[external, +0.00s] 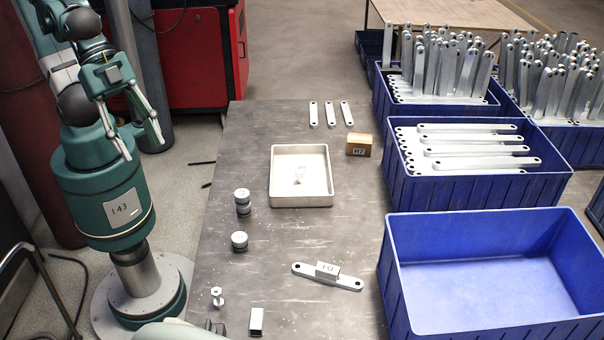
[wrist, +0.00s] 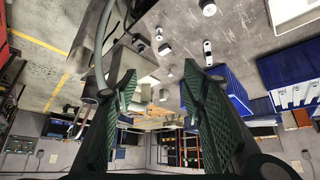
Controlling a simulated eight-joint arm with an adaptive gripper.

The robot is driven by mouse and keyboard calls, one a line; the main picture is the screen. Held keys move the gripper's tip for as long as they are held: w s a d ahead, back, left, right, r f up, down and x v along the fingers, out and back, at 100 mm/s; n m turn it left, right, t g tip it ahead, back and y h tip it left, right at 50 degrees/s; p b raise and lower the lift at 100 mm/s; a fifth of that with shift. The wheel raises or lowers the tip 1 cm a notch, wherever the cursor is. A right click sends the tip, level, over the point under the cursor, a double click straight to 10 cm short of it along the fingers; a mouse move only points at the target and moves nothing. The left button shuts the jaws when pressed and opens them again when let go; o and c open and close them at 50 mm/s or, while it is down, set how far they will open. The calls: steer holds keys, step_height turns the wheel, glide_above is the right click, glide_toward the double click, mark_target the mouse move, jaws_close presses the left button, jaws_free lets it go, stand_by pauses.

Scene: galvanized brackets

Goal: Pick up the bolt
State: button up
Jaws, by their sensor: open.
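The bolt (external: 216,297) is a small bright metal piece with a wide round head. It stands on the grey table (external: 300,235) near its left edge, at the lower middle of the external view. My gripper (external: 144,151) hangs off the table's left side, well above the floor and far from the bolt. In the wrist view my gripper (wrist: 158,86) has its two green-padded fingers spread wide with nothing between them. Several small metal pieces show on the table there, too small for me to tell which is the bolt.
Near the bolt are a metal block (external: 257,321), a round cylinder (external: 239,241) and a stacked cylinder (external: 243,202). A bracket (external: 350,283) with a block on it lies to the right. A pale tray (external: 301,201) stands behind. An empty blue crate (external: 480,323) is at the right.

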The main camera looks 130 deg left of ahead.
steer(key=shift+c, duration=1.3)
steer(key=shift+w, duration=0.15)
steer(key=m+g+b, duration=0.1)
steer(key=m+g, duration=0.6)
steer(key=m, duration=0.6)
glide_above(216, 289)
step_height(216, 289, down, 24)
steer(key=shift+f, duration=0.9)
steer(key=shift+f, duration=0.15)
